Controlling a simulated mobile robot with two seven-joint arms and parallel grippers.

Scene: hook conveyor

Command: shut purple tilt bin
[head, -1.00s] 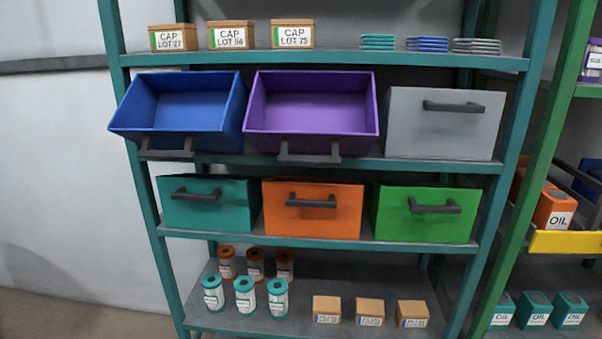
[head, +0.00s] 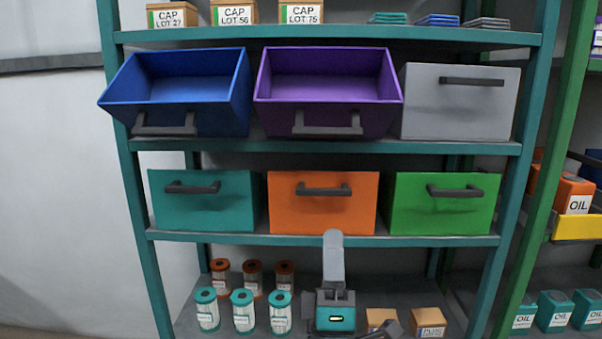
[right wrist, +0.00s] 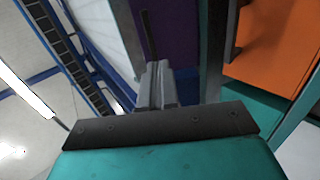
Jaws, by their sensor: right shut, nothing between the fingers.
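The purple tilt bin (head: 326,72) is on the upper bin shelf, in the middle, tipped forward with its open top showing. Its dark handle (head: 327,131) is on the lower part of its front. My right gripper (head: 333,242) is shut and empty, pointing up in front of the lower bins, below the purple bin. In the right wrist view the shut fingers (right wrist: 157,82) point toward a dark purple surface of the bin (right wrist: 178,35). No contact with it is visible. My left gripper is out of view.
The blue bin (head: 185,78) to the left is also tipped open. The grey bin (head: 460,110) to the right is shut. Teal, orange (head: 323,210) and green bins below are shut. Cap boxes stand on the top shelf (head: 350,33). Canisters and small boxes stand on the bottom shelf.

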